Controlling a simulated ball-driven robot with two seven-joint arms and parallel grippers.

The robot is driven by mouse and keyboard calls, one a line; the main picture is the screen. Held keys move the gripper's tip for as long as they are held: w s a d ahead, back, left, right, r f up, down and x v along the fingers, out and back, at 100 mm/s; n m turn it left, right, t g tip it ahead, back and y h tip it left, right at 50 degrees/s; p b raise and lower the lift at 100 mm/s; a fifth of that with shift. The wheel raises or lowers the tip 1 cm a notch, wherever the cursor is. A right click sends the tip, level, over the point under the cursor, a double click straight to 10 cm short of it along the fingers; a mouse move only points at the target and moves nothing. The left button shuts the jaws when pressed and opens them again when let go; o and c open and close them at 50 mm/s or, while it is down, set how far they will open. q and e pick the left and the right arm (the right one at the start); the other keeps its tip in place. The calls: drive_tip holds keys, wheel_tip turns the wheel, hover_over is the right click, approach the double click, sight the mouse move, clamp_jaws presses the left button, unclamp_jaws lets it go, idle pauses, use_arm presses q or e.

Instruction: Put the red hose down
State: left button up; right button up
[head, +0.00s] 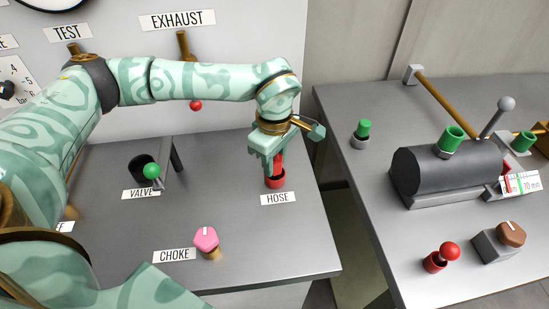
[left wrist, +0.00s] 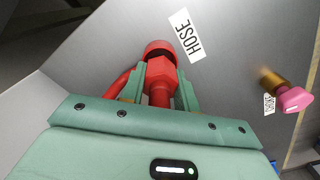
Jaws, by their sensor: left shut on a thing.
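The red hose (head: 279,164) shows as a short red piece below my left gripper (head: 270,158) in the head view. Its end is at a round red holder (head: 275,181) beside the HOSE label (head: 278,198); I cannot tell whether it is seated. In the left wrist view, my left gripper (left wrist: 161,88) is shut on the hose's hexagonal fitting (left wrist: 161,72), one finger on each side. The fitting's end meets the dark-mouthed red holder (left wrist: 160,47). A bend of the hose (left wrist: 118,84) runs off left behind the gripper. My right gripper is not in view.
A green-knobbed valve lever (head: 152,171) and pink choke knob (head: 206,239) stand on the left grey bench (head: 110,230). A gap separates it from the right bench (head: 365,200), which holds a dark cylinder (head: 445,168), levers and a red knob (head: 448,252).

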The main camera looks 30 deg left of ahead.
use_arm(q)
drive_tip(key=o, duration=1.1)
drive_tip(key=shift+c, duration=0.2)
wheel_tip(320, 180, up, 12)
drive_tip(key=p, duration=0.2)
drive_tip(key=shift+f+p, duration=0.25)
drive_tip(key=shift+p, duration=0.05)
drive_tip(key=shift+r, duration=0.4)
